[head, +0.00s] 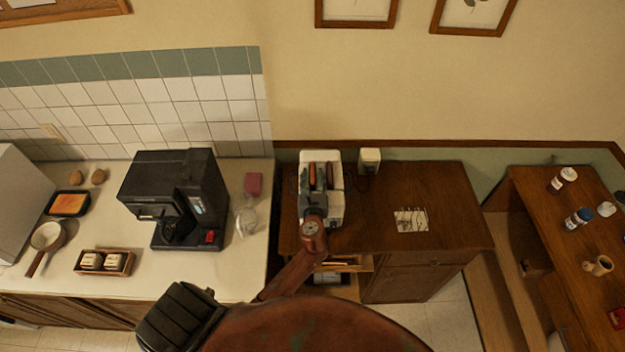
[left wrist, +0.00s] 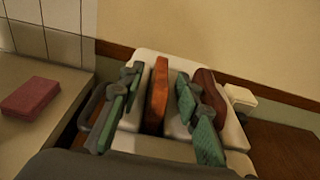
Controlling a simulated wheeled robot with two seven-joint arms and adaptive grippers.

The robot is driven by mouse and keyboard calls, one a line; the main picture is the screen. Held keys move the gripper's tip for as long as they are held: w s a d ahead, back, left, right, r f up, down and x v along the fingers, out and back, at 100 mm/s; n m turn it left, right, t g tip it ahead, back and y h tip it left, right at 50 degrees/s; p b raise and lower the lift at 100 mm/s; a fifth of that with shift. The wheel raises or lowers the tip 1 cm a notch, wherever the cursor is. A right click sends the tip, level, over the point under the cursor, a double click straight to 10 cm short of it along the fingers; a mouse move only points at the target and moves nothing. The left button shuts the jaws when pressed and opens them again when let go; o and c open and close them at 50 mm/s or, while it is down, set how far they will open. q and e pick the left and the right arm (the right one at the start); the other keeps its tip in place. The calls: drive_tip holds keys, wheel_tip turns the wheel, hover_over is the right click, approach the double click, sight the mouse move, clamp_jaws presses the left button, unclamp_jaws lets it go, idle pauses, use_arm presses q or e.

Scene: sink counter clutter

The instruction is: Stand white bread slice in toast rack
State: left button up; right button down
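My left gripper (head: 319,190) is above the white toaster (head: 333,158) on the wooden cabinet. In the left wrist view, its green-padded fingers (left wrist: 158,98) are open on either side of an orange-brown bread slice (left wrist: 158,85) standing in a toaster slot, with gaps on both sides. A darker red-brown slice (left wrist: 205,85) stands in the other slot, partly behind the right finger. I cannot tell which slice is the white bread. A small wire rack (head: 411,220), apparently the toast rack, stands on the cabinet to the right and looks empty. My right gripper is not in view.
A small white container (head: 369,160) stands close right of the toaster. A coffee machine (head: 178,198) and a pink sponge (head: 253,184) are on the left counter. The cabinet top around the rack is clear. Several jars stand on the far-right table.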

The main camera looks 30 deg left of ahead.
use_arm(q)
clamp_jaws()
idle(0.4)
wheel_tip(320, 180, up, 10)
drive_tip(key=shift+f+p, duration=0.15)
drive_tip(key=shift+p, duration=0.5)
drive_tip(key=shift+s, duration=0.1)
